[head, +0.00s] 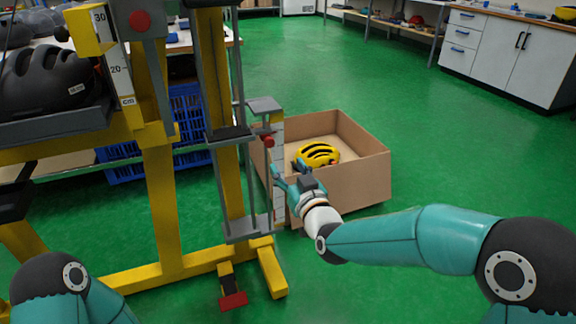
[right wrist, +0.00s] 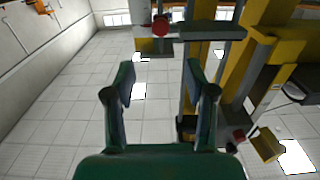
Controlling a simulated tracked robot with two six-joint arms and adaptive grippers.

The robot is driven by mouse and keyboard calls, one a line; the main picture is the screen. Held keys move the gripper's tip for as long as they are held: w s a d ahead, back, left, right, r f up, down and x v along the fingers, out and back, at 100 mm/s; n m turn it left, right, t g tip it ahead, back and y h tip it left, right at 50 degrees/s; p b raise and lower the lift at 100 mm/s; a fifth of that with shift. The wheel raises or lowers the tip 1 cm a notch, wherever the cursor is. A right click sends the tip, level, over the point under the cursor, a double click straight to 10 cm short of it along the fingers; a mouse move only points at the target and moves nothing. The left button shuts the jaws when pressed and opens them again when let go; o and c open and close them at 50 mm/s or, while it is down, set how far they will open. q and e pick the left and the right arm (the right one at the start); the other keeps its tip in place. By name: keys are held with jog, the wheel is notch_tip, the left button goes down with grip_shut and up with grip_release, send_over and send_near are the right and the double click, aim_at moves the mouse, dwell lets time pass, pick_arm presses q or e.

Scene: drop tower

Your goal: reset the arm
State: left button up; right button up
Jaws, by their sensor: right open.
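The yellow drop tower (head: 157,190) stands left of centre in the head view, with grey rails and a grey carriage (head: 230,134). A small red knob (head: 268,141) sits on its right side, under a grey plate (head: 264,105). My right gripper (head: 275,180) is open and empty, a little below and right of that knob. In the right wrist view its two fingers (right wrist: 160,80) stand apart with nothing between them. A red knob (right wrist: 160,25) shows beyond the fingertips there. My left upper arm shows at bottom left in the head view; its gripper is out of view.
A cardboard box (head: 352,182) holding a yellow helmet (head: 318,154) stands behind my right gripper. A black helmet (head: 47,80) rests on a grey tray at left. A blue crate (head: 190,125) is behind the tower. A white cabinet (head: 508,50) stands far right. Green floor is clear between.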

jog(key=s+d+f+m+g+h, duration=0.15)
jog(key=d+f, duration=0.35)
jog(key=f, duration=0.6)
jog(key=s+d+f+m+g+h, duration=0.1)
jog(key=s+d+f+g, duration=0.3)
jog(key=f, duration=0.6)
jog(key=s+d+f+g, duration=0.2)
jog(key=s+f, duration=0.3)
jog(key=f, duration=0.5)
jog(key=s+a+f+m+g, duration=0.1)
jog(key=s+f+g, duration=0.35)
jog(key=s, duration=0.75)
jog(key=s+a+f+m+g, duration=0.15)
jog(key=s+f+g, duration=0.3)
jog(key=s, duration=0.85)
notch_tip(320, 180, up, 37)
jog(key=p, duration=3.8)
jog(key=shift+r+m+y+p, duration=0.15)
jog(key=shift+m+y+p, duration=0.15)
jog(key=shift+y+p, duration=0.15)
